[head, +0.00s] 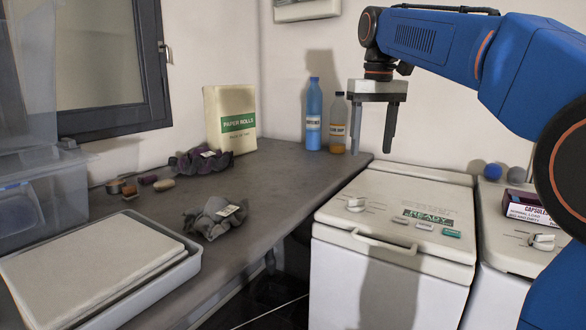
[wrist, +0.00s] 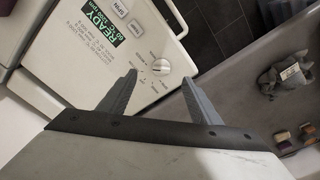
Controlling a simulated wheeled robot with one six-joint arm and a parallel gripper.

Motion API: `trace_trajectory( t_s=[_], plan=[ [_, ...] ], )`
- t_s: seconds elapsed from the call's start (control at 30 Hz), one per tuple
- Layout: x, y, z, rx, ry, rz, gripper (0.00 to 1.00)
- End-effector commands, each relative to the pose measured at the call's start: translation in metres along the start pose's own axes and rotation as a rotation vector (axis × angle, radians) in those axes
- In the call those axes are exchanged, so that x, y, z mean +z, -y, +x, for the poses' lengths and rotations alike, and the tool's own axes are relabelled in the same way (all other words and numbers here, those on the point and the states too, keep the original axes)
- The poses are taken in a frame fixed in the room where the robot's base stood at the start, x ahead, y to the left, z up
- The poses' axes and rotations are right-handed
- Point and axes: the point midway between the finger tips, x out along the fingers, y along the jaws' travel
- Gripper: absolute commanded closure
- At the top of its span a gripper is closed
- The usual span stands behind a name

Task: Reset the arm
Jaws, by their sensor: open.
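My blue arm reaches in from the right in the head view. My gripper (head: 373,145) points down with its two grey fingers apart and nothing between them. It hangs above the back part of the left white toploader (head: 350,262), whose lid is shut and shows a green READY label (head: 428,217). In the wrist view my gripper (wrist: 160,82) is open and empty, with the toploader's white top (wrist: 130,25) and its dial (wrist: 160,67) beyond the fingers.
The second toploader (head: 495,280) carries a purple capsules box (head: 530,208) and two balls. The grey counter (head: 270,180) holds dark cloths (head: 213,217), a paper rolls pack (head: 230,120), a blue bottle (head: 313,115), an amber bottle (head: 338,125) and a tray (head: 180,275).

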Motion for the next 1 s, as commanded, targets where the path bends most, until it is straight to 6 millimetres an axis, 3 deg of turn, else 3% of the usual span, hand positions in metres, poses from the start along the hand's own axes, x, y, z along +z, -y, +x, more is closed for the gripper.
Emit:
trace_trajectory(
  t_s=[0.03, 0.47, 0.77, 1.0],
  plan=[
    [0.016, -0.002, 0.005, 0.001, -0.015, 0.006, 0.42],
    [0.128, -0.013, 0.083, 0.009, -0.141, 0.053, 0.42],
    [0.208, -0.016, 0.16, 0.017, -0.229, 0.085, 0.42],
    [0.271, -0.016, 0.234, 0.024, -0.298, 0.11, 0.42]
  ],
)
